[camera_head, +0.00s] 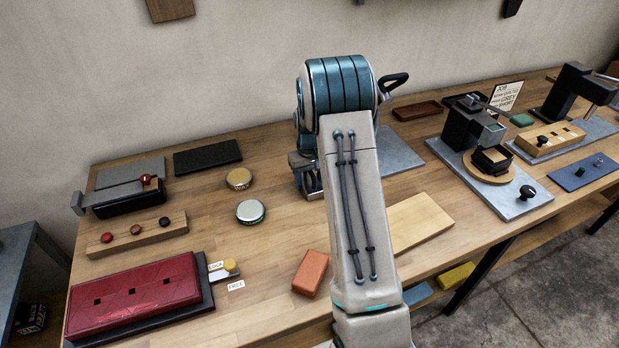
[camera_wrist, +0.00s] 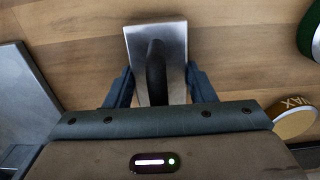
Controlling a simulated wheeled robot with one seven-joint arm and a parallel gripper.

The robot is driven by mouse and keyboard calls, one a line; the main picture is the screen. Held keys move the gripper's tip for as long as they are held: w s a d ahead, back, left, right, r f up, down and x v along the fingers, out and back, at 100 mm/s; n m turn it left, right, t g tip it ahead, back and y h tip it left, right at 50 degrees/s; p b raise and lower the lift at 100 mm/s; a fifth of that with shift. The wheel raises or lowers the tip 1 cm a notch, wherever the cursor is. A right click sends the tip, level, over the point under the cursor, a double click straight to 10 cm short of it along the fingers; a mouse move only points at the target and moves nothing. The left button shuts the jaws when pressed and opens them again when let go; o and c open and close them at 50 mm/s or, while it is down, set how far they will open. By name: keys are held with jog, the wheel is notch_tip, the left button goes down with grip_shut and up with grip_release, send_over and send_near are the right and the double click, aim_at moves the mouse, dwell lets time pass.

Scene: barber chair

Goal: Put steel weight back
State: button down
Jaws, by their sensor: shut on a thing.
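The steel weight (camera_wrist: 177,42) is a brushed silver block with a black arched handle (camera_wrist: 156,72). In the wrist view it sits between the two dark fingers of my gripper (camera_wrist: 158,88), which is shut on it. In the head view my gripper (camera_head: 311,188) is low over the middle of the bench, left of a grey plate (camera_head: 402,156) and right of two round tins. My arm hides most of it there, and I cannot make out the weight in that view. Whether the weight touches the wood or hangs just above it, I cannot tell.
A gold-lidded tin (camera_head: 239,178) and a pale-lidded tin (camera_head: 250,211) stand left of my gripper. An orange block (camera_head: 310,272) and a light wooden board (camera_head: 420,222) lie nearer the front. A red case (camera_head: 135,296) is front left; a black clamp fixture (camera_head: 470,128) stands right.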

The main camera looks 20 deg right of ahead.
jog(key=c, duration=0.6)
grip_release()
jog(key=shift+c, duration=0.2)
notch_tip(320, 180, up, 12)
jog(key=shift+f+b, duration=0.1)
jog(key=shift+b, duration=0.4)
jog(key=s+a+r, duration=0.4)
jog(key=s+r, duration=0.2)
jog(key=s+a+t, duration=0.1)
jog(key=s+a, duration=0.3)
jog(key=s, duration=0.8)
jog(key=s+a+r+t, duration=0.1)
jog(key=s+a, duration=0.3)
jog(key=s, duration=0.9)
jog(key=shift+r+t, duration=0.2)
jog(key=shift+t, duration=0.3)
jog(key=shift+a, duration=0.1)
